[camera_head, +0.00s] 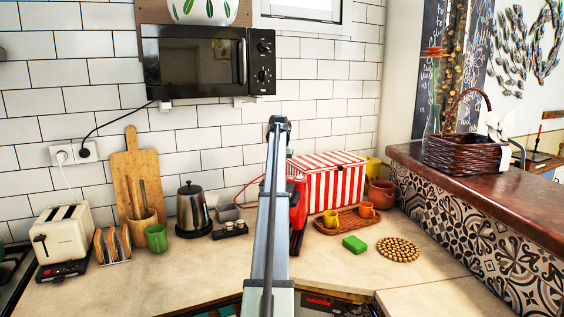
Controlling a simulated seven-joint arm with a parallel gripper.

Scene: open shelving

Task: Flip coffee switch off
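A red appliance (298,208), which looks like the coffee machine, stands on the counter at the middle. My arm rises in front of it and hides its left part, so only a strip of its right side shows. I cannot make out the coffee switch or its position. My arm ends at the top in a dark joint-like part, in front of the wall tiles below the microwave. No gripper fingers can be made out.
A red-and-white striped box (330,185) stands right of the red appliance. A tray (326,229) with orange and yellow cups, a green sponge (354,244) and a round trivet (398,249) lie nearby. A kettle (192,210) stands left. The front counter has clear room.

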